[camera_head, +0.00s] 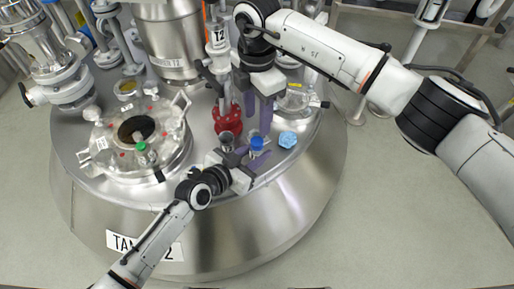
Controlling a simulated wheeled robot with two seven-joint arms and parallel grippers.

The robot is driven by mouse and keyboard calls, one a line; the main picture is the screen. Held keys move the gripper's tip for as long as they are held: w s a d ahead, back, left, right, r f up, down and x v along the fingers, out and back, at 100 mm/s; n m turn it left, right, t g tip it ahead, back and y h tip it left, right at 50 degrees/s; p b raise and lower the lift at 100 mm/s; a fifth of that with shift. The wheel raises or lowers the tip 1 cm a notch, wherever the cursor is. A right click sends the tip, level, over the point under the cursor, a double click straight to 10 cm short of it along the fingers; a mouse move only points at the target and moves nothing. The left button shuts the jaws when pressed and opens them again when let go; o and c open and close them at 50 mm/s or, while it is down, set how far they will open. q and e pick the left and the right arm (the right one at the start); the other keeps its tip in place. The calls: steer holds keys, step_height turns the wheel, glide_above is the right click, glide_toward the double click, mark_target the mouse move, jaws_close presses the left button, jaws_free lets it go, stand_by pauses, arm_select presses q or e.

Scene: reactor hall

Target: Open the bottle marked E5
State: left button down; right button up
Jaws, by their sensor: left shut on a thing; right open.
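A small bottle with a blue cap (257,143) is upright on the steel tank top, near its front right. Its body is mostly hidden by purple fingers, and no E5 mark can be read. My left gripper (250,158) comes in from the lower left and is shut on this bottle below the cap. My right gripper (258,118) comes from the upper right, pointing down, with its purple fingers apart. It is just above the blue cap and appears clear of it.
A red valve flange (228,120) stands close behind the grippers. A crumpled light-blue item (287,139) lies right of the bottle. A green cap (141,146) shows by the open round hatch (104,143) at left. A glass vessel (297,98) stands behind right.

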mark_target(257, 141)
steer(key=m, duration=0.4)
steer(key=shift+a, duration=0.1)
steer(key=m, duration=0.4)
steer(key=shift+f+m, duration=0.1)
steer(key=shift+m, duration=0.2)
steer(key=shift+f, duration=3.95)
